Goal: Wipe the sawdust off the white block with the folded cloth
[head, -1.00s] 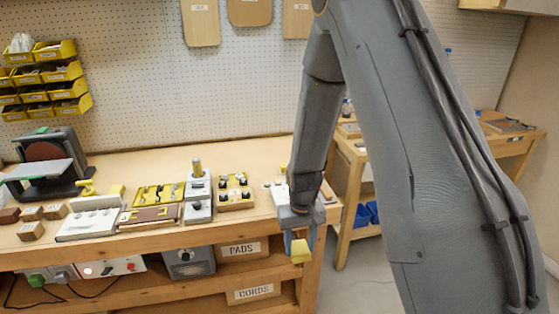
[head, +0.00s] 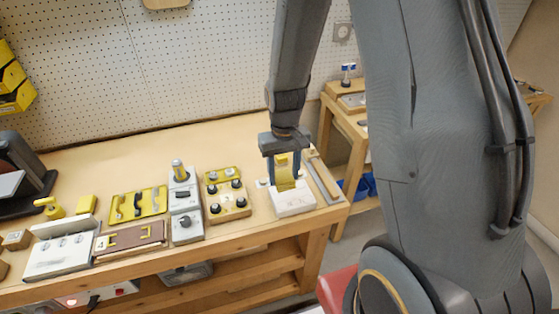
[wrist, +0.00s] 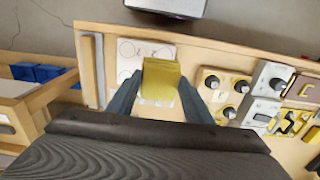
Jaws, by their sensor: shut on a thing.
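The white block (head: 294,202) lies near the right end of the bench. It also shows in the wrist view (wrist: 128,62), with thin round outlines on its top. My gripper (head: 286,172) points down over the block, shut on the folded yellow cloth (head: 285,180). The cloth shows between the two fingers (wrist: 160,88) in the wrist view, where it (wrist: 161,72) covers part of the block. The cloth's lower end is at or just above the block's top; I cannot tell if they touch. I cannot make out the sawdust clearly.
Left of the block stand a wooden knob board (head: 228,201) and a grey switch unit (head: 186,215). The bench top (head: 225,145) behind them is clear.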

